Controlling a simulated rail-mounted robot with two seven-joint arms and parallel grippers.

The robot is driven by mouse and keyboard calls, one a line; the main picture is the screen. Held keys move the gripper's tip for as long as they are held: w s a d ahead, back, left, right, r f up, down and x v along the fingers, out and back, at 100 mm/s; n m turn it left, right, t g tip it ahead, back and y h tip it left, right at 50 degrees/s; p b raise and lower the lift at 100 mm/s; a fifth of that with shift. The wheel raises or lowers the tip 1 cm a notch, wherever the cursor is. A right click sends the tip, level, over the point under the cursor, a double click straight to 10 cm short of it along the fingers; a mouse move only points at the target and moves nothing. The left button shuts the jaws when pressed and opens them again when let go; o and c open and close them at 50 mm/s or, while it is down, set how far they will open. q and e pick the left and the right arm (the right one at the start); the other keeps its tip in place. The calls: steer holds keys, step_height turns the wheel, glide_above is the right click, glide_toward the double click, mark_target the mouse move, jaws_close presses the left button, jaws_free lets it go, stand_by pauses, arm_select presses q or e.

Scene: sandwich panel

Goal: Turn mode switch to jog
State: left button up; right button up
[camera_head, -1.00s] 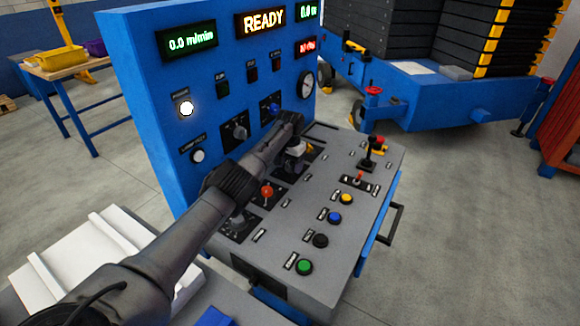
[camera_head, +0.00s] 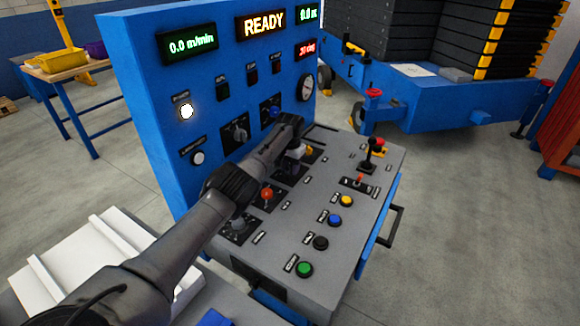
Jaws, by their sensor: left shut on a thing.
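My left arm reaches in from the lower left over the blue and grey control console. My left gripper (camera_head: 296,150) points down at the back middle of the sloped desk, shut on a control on a dark plate that I take to be the mode switch. The arm and hand hide most of this control, so its setting does not show. A pale part and a yellow part show at the fingertips. The labels are too small to read. My right gripper is not in view.
The upright panel (camera_head: 150,90) carries a READY display (camera_head: 264,23), rotary knobs (camera_head: 236,133) and a gauge (camera_head: 306,87). A handle (camera_head: 390,226) sticks out at the right.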

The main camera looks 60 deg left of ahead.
arm_select(q)
steer(key=shift+r+n+p, duration=0.2)
steer(key=shift+n+p, duration=0.65)
steer(key=shift+n, duration=0.25)
steer(key=n, duration=0.2)
steer(key=shift+f+n+p, duration=0.1)
steer(key=shift+n+p, duration=0.2)
steer(key=shift+n, duration=0.1)
steer(key=n, duration=1.1)
steer(key=shift+n, duration=0.8)
steer(key=o, duration=0.9)
